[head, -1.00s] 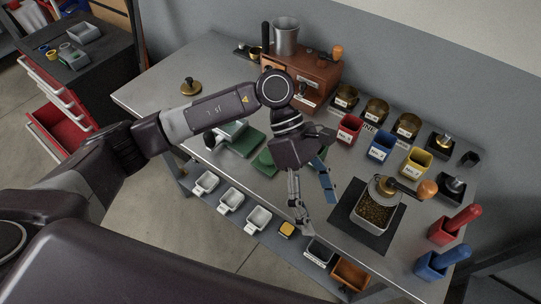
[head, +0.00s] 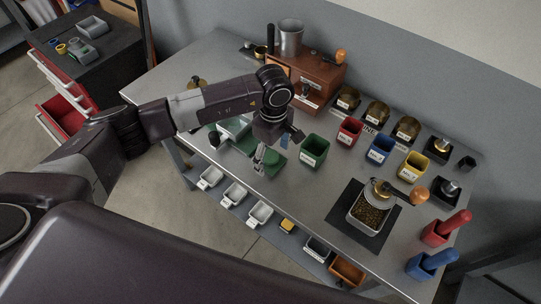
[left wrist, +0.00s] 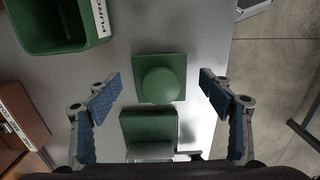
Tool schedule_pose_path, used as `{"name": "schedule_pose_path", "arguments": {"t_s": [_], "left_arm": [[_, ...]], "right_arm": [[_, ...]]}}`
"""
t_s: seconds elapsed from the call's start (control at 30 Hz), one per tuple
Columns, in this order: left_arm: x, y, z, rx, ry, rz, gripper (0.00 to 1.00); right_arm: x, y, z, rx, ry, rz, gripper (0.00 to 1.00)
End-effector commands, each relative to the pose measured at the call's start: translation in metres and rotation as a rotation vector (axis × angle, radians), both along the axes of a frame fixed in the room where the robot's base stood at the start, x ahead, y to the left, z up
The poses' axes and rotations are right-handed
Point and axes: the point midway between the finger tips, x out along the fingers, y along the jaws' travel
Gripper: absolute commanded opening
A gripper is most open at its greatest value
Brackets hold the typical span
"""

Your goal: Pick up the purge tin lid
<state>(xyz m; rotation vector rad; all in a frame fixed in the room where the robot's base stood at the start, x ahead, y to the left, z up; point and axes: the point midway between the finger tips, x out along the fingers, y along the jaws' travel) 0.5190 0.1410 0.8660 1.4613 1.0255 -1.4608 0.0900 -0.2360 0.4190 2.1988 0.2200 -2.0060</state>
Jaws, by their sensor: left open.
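The purge tin lid is a green square plate with a round raised middle. In the left wrist view the lid (left wrist: 159,82) lies on the metal bench, centred between my left gripper's fingers (left wrist: 160,92). In the head view the lid (head: 278,165) is partly hidden by my left gripper (head: 272,152), which is open and empty, pointing down above it. The green purge tin (head: 314,149) stands open just to the right; its labelled wall also shows in the left wrist view (left wrist: 62,42). My right gripper is not in view.
A green block (left wrist: 150,126) with a pale part lies close beside the lid. Red (head: 350,130), blue (head: 380,147) and yellow (head: 413,164) tins stand to the right. A wooden box (head: 318,75) is behind. White trays (head: 234,194) sit below the front edge.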

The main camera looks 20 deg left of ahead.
Motion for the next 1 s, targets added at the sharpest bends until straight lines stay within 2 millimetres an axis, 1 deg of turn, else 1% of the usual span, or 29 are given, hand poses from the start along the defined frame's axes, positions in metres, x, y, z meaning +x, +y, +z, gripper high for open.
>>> {"name": "schedule_pose_path", "arguments": {"t_s": [0.03, 0.13, 0.37, 0.77, 1.0], "left_arm": [[-0.0013, -0.0005, -0.0050, -0.001, 0.004, 0.001, 0.74], [-0.0003, 0.0000, -0.0121, 0.000, 0.000, 0.001, 0.74], [-0.0003, -0.0001, -0.0140, 0.000, -0.001, 0.000, 0.74], [-0.0002, -0.0002, -0.0135, -0.001, -0.001, 0.001, 0.30], [0.0000, -0.0002, -0.0128, -0.001, -0.001, 0.001, 0.29]], "right_arm": [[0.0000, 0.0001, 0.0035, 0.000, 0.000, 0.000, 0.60], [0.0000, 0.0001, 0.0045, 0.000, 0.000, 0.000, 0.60], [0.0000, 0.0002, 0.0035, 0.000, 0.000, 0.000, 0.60], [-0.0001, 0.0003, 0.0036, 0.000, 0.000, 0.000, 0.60], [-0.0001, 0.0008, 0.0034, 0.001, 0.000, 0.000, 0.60]]}}
